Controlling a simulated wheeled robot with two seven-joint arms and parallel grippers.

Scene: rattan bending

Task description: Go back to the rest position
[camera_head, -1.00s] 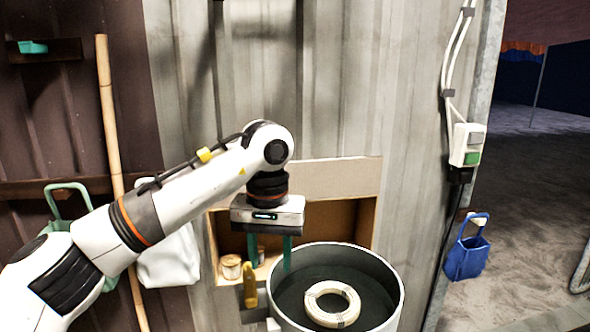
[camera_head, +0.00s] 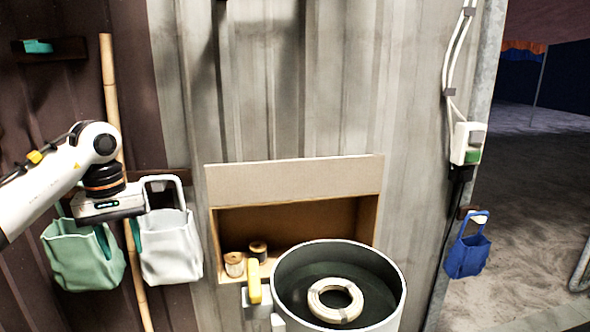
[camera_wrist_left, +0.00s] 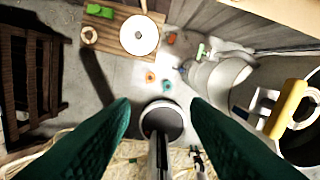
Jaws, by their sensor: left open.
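My left gripper (camera_head: 120,240) is at the left of the head view, in front of the wall and over the area of the green bag and white bag. Its two dark teal fingers are spread with nothing between them. In the left wrist view the fingers (camera_wrist_left: 160,108) stand wide apart, over a floor far below. A pale rattan ring (camera_head: 336,300) lies inside a round metal pot (camera_head: 398,305), well right of my left gripper. My right gripper is not in view.
A green bag (camera_head: 85,262) and a white bag (camera_head: 172,255) hang at the left, beside a bamboo pole (camera_head: 108,75). A wall niche (camera_head: 310,222) holds two small spools. A yellow handle (camera_head: 253,282) stands by the pot. A blue bag (camera_head: 468,257) hangs right.

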